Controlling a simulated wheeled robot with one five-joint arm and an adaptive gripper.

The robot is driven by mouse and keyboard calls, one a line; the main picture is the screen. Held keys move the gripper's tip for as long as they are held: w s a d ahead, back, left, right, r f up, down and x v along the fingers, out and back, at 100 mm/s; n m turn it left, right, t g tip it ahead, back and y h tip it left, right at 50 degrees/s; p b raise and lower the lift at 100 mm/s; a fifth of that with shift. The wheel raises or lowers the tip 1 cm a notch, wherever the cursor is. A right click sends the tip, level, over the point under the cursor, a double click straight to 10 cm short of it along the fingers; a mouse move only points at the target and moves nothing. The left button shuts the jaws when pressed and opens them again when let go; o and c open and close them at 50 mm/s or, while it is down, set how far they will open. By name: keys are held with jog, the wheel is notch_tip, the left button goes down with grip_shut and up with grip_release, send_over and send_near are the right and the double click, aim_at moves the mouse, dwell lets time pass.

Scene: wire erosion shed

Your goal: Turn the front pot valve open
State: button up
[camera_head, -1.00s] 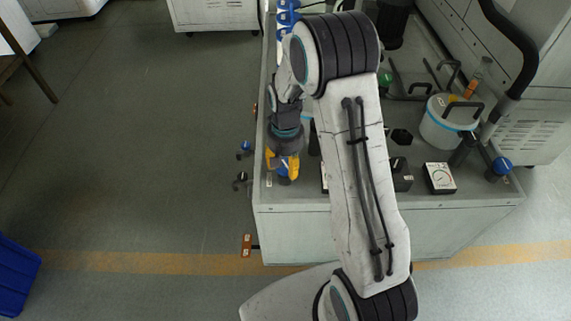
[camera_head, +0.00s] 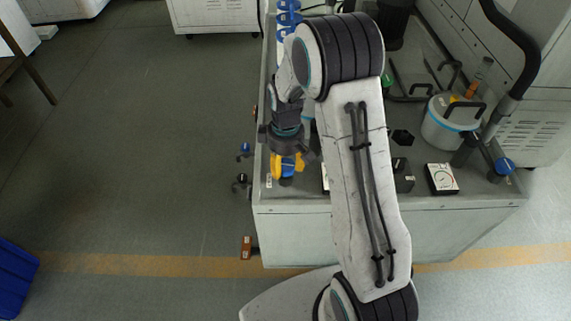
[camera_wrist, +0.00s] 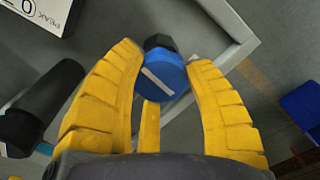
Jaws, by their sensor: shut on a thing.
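A valve with a round blue knob (camera_wrist: 161,76) shows between my yellow fingers in the wrist view. A white bar crosses its face diagonally, and a dark cap or body (camera_wrist: 159,43) sits behind it. My gripper (camera_wrist: 166,72) is shut on this knob, with a finger against either side and another yellow finger below. In the head view my gripper (camera_head: 287,163) points down at the front left corner of the bench top, with a bit of the blue knob (camera_head: 288,170) showing between the fingers. The rest of the valve is hidden there by my gripper.
The grey bench (camera_head: 300,200) carries a white-faced gauge (camera_head: 442,178), a white pot with a blue band (camera_head: 447,125) and another blue knob (camera_head: 504,166) at the right. Small blue and black knobs (camera_head: 244,150) stick out on its left side.

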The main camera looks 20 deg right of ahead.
aim_at(286, 165)
jog(key=shift+s+f+n, duration=0.15)
jog(key=shift+s+n, duration=0.1)
jog(key=shift+n, duration=0.75)
jog(key=o, duration=1.2)
jog(key=shift+w, duration=0.1)
jog(key=shift+w+r, duration=0.1)
jog(key=shift+r, duration=0.1)
notch_tip(286, 165, up, 12)
jog(key=shift+f, duration=0.1)
